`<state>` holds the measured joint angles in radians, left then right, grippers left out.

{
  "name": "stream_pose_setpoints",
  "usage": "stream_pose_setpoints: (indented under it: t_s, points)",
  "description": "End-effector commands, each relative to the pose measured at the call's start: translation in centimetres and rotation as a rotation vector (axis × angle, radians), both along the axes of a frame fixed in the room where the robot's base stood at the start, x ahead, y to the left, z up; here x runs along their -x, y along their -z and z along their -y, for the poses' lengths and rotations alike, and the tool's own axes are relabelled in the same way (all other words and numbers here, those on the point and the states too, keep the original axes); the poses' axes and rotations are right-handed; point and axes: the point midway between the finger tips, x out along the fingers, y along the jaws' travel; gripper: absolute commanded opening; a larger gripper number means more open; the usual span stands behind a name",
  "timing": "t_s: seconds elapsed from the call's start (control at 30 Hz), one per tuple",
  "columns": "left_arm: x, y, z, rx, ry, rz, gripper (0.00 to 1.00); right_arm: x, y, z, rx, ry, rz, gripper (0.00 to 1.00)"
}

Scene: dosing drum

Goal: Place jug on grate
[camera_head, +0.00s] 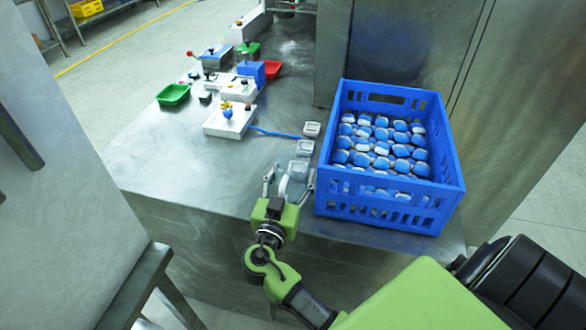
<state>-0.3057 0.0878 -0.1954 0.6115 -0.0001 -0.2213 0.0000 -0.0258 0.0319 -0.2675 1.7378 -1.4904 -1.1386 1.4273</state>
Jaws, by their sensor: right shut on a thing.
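My right gripper (289,178) reaches over the front part of the steel table and is shut on a pale, see-through vessel that looks like the jug (296,186). The jug is small in the picture and partly hidden by the gripper, so its tilt and whether it touches the table are unclear. Just beyond it are small grey, square-looking pieces (305,148) in a row. I cannot tell whether one of these is the grate. My left gripper is not in view.
A blue crate (385,208) full of blue-and-white items stands close to the right of the gripper. A white device (230,121) with a blue hose, a red tray (272,69) and a green tray (173,95) lie farther back. The table's left front is clear.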

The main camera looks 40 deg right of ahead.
Motion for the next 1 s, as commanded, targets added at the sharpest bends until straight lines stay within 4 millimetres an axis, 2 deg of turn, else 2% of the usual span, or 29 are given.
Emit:
stream_pose_setpoints:
  t_s: [0.1,0.17,0.37,0.4,0.43,0.73,0.87,0.9,1.0]
  points:
    - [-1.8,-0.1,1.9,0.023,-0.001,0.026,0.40,0.1,0.5,-0.2,-0.007,-0.001,-0.007,0.34]
    - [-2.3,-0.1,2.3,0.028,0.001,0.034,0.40,0.1,0.5,-0.2,-0.006,-0.001,-0.008,0.34]
    - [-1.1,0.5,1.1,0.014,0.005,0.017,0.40,0.1,0.8,-0.1,-0.006,-0.001,-0.005,0.34]
    - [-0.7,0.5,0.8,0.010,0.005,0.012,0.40,0.1,0.8,-0.1,-0.007,-0.001,-0.006,0.59]
    - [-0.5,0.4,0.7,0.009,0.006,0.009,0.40,0.1,0.7,-0.1,-0.006,-0.001,-0.007,0.64]
    - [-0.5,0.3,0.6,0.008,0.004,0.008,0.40,0.1,0.6,-0.1,-0.005,-0.001,-0.006,0.64]
    - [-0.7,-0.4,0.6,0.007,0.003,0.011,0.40,0.1,0.0,-0.1,-0.005,-0.001,-0.007,0.64]
    - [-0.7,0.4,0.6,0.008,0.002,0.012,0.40,0.5,0.7,-0.7,-0.008,-0.003,-0.006,0.64]
    - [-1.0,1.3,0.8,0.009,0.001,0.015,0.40,1.8,0.8,-2.1,-0.010,-0.003,-0.006,0.64]
